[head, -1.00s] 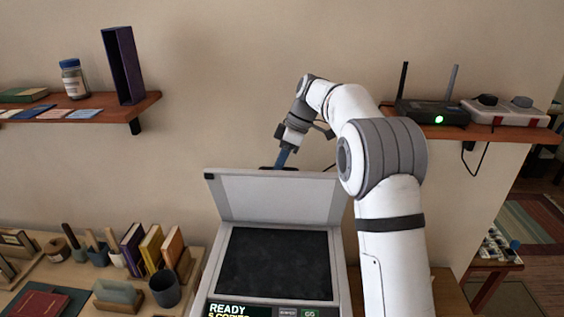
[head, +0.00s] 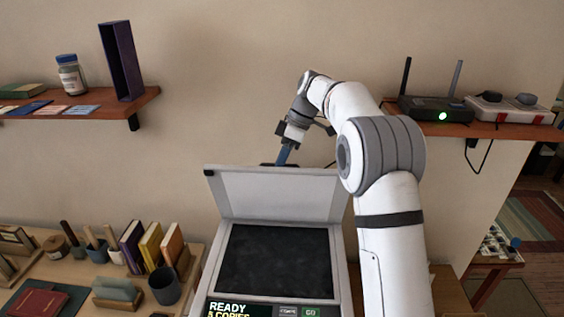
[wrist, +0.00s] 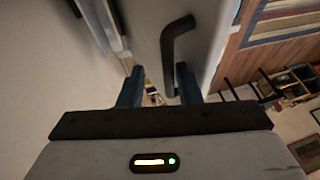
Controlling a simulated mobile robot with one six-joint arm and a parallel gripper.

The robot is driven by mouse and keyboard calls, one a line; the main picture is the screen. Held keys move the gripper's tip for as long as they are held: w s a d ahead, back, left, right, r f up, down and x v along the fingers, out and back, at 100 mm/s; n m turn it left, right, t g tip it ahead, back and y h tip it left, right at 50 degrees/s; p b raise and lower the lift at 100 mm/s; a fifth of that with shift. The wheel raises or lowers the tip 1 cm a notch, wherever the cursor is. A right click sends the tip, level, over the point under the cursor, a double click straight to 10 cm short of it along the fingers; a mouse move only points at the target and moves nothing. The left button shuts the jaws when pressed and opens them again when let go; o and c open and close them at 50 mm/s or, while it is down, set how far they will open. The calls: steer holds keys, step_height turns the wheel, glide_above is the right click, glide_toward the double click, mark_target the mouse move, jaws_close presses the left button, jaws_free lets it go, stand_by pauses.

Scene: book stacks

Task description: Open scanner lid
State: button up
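The scanner lid (head: 275,194) stands raised, tilted up from the scanner, and the dark glass bed (head: 274,262) below it is exposed. The scanner's front panel (head: 238,309) reads READY. My gripper (head: 284,156) is at the lid's top edge, near its middle. In the wrist view, the two blue fingers (wrist: 158,88) stand apart with a gap between them. The dark bent lid handle (wrist: 169,58) runs down beside the right finger; I cannot tell whether they touch. The fingertips are partly hidden behind the lid in the head view.
A wall shelf (head: 140,101) at the left holds a purple box file and a jar. A shelf (head: 480,130) at the right holds a router (head: 436,109). A desk with books (head: 151,244) and a dark cup (head: 165,287) is left of the scanner.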

steer(key=v, duration=0.7)
steer(key=shift+s+d+r, duration=0.1)
steer(key=shift+d, duration=0.05)
steer(key=s+d+m+t+h+b, duration=0.1)
steer(key=s+d+m+t+b, duration=0.1)
steer(key=s+d+m, duration=0.45)
steer(key=s+d+m+t+h+b, duration=0.1)
steer(key=s+d+m, duration=0.15)
steer(key=s, duration=0.65)
steer(key=s+d+f+m+t+h+b, duration=0.1)
steer(key=s+d+f+m, duration=0.1)
steer(key=s+f+m, duration=0.2)
steer(key=s+d+f+m+t+h+b, duration=0.1)
steer(key=s+d+f+m, duration=0.2)
steer(key=s+f, duration=0.7)
steer(key=s+m, duration=0.1)
steer(key=s, duration=0.6)
steer(key=shift+d+f+t+h, duration=0.15)
steer(key=shift+d+t+h, duration=0.15)
